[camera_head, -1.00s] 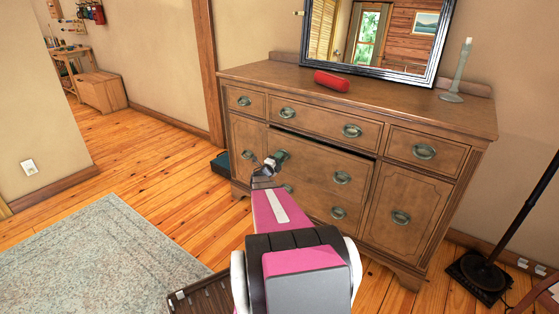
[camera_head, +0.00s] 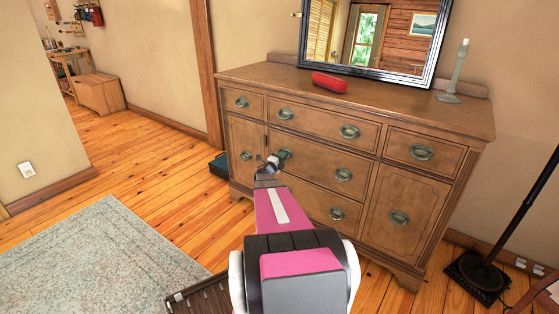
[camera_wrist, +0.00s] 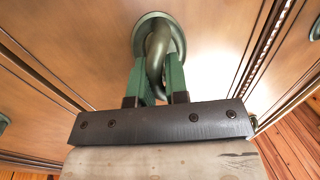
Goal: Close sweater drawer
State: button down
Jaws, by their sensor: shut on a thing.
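The wooden dresser (camera_head: 400,110) stands against the wall. Its middle centre drawer (camera_head: 316,168), beneath the wide top drawer, looks flush with the front, with no clear dark gap above it. My gripper (camera_head: 275,162) is at this drawer's left handle (camera_head: 286,155). In the wrist view my gripper (camera_wrist: 158,82) is shut on the handle (camera_wrist: 158,50), a curved dark metal pull on a round green plate. My arm hides part of the lower centre drawer (camera_head: 336,202). The drawer's contents are not visible.
A red case (camera_head: 329,82), a framed mirror (camera_head: 372,68) and a candlestick (camera_head: 452,75) stand on the dresser top. A lamp base (camera_head: 477,274) is at the lower right. A rug (camera_head: 100,255) lies on the left; bare floor (camera_head: 140,160) is clear.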

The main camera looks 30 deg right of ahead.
jog(key=shift+w+d, duration=0.15)
jog(key=shift+d, duration=0.05)
jog(key=c, duration=1.1)
grip_release()
jog(key=shift+d, duration=0.1)
jog(key=shift+c, duration=0.2)
jog(key=v, duration=1.1)
